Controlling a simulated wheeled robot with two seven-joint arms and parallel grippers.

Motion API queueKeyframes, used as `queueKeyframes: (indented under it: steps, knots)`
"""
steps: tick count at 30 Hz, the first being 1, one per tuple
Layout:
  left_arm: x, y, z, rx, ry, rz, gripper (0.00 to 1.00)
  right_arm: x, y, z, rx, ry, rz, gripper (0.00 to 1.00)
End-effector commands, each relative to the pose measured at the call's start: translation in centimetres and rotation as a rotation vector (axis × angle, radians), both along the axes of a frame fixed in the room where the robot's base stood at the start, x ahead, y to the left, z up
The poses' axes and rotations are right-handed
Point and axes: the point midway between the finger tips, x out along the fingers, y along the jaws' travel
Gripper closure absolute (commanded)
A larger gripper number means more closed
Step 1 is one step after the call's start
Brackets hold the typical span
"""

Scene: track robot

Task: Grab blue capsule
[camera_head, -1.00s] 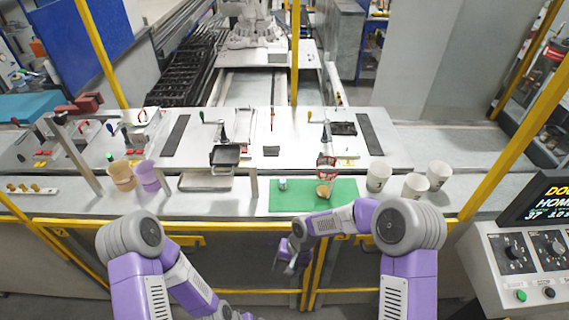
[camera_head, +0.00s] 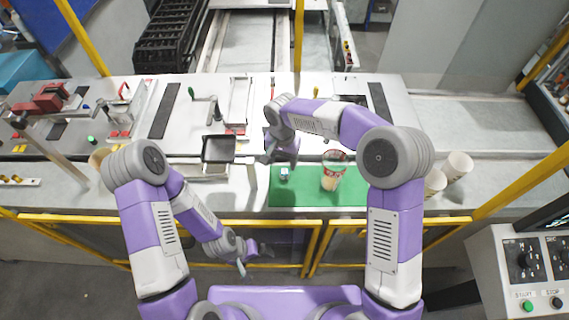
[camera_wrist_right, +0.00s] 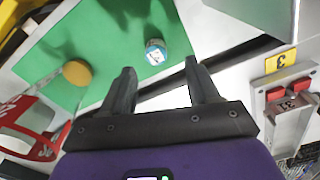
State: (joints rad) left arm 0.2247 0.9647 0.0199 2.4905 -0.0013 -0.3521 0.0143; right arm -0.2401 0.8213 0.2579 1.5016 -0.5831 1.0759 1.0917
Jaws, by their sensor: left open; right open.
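A small capsule (camera_head: 284,173), blue-teal with a white label, stands on the green mat (camera_head: 300,197) near its left end. In the right wrist view the capsule (camera_wrist_right: 155,50) is just beyond and between the fingertips, apart from them. My right gripper (camera_head: 280,158) is open and empty, with its fingers pointing down close behind the capsule. Its two fingers (camera_wrist_right: 160,68) also show spread in the wrist view. My left gripper (camera_head: 254,258) is open and empty, low in front of the bench, away from the mat.
White cups (camera_head: 457,166) stand further right. A black tray (camera_head: 218,149) is to the left. A yellow rail (camera_head: 250,223) runs along the bench front.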

Motion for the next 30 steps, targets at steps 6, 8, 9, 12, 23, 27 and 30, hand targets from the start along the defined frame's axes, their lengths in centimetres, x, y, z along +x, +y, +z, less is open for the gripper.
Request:
queueKeyframes:
  steps: [6,8,9,12,23,27,30]
  knots:
    - [0.0,0.0,0.5,0.000,0.001,0.000,0.00,-0.2,-0.3,-2.7,0.000,0.004,0.001,0.40]
    - [0.0,0.0,0.8,0.000,0.001,0.000,0.00,-0.2,-0.4,-3.7,0.001,0.004,0.000,0.40]
    - [0.0,0.0,0.9,0.000,0.000,0.000,0.00,-0.2,-0.5,-4.3,0.002,0.005,0.001,0.40]
    - [0.0,0.0,0.9,0.000,0.000,0.000,0.00,-0.2,-0.4,-5.6,0.001,0.002,0.001,0.40]
    - [0.0,0.0,0.9,0.000,0.000,0.000,0.00,-0.1,-0.4,-6.2,0.002,-0.001,0.001,0.46]
    - [0.0,0.0,0.9,0.000,0.000,0.000,0.00,-0.1,-0.4,-6.2,0.002,-0.001,0.001,0.67]
    - [0.0,0.0,0.9,0.000,0.000,0.000,0.00,-0.1,-0.4,-6.2,0.002,-0.001,0.001,0.83]
